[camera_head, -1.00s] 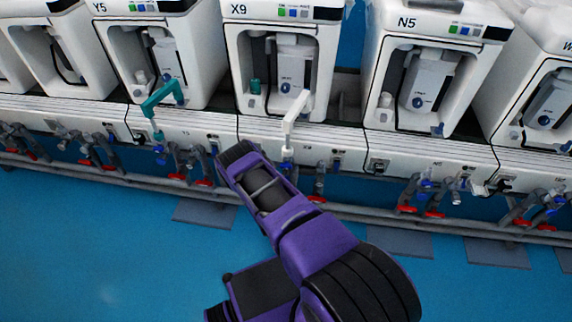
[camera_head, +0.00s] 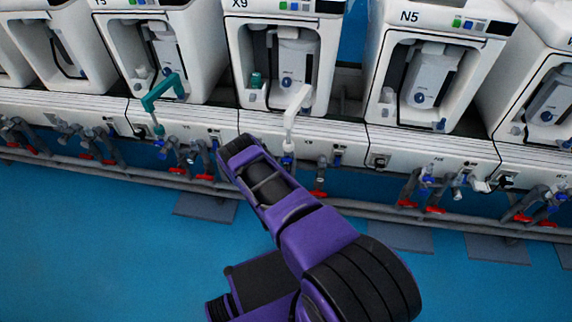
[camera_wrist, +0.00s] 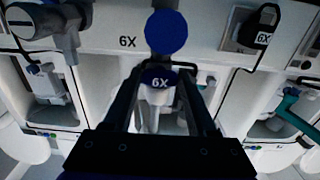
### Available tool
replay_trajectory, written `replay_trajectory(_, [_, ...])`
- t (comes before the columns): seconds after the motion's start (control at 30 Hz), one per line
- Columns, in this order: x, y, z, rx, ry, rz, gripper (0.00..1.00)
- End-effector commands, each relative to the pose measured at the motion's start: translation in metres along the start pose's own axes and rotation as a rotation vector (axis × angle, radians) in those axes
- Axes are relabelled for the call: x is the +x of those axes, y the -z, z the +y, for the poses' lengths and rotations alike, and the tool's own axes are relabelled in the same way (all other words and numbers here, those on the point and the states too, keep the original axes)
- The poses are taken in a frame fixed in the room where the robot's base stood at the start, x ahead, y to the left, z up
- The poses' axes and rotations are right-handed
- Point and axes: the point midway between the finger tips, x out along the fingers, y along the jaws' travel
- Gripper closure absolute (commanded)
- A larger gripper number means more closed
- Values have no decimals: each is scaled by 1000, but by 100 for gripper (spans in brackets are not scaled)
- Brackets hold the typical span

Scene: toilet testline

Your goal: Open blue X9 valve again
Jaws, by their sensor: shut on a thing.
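The X9 unit (camera_head: 281,12) is a white test station at top centre of the head view, with a white tap piece (camera_head: 294,112) at its front. In the wrist view, which is upside down, a blue valve part marked X9 (camera_wrist: 158,78) sits between the fingertips of my gripper (camera_wrist: 160,86). My gripper is shut on this blue X9 valve. A plain blue round disc (camera_wrist: 167,32) shows just above it there. In the head view my purple arm covers the fingers and most of the valve. How far the valve is turned cannot be told.
The N5 unit (camera_head: 436,20) stands to the right and another unit with a teal tap piece (camera_head: 160,90) to the left. Pipes with red-handled valves (camera_head: 318,194) run below the panel. The blue floor (camera_head: 90,260) in front is clear.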

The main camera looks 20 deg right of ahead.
Motion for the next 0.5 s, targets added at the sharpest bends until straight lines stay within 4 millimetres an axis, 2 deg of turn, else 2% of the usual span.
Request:
replay_trajectory(0.27, [1,0,0,-95,1,2,98])
replay_trajectory(0.5, [1,0,-1,-279,2,2,98])
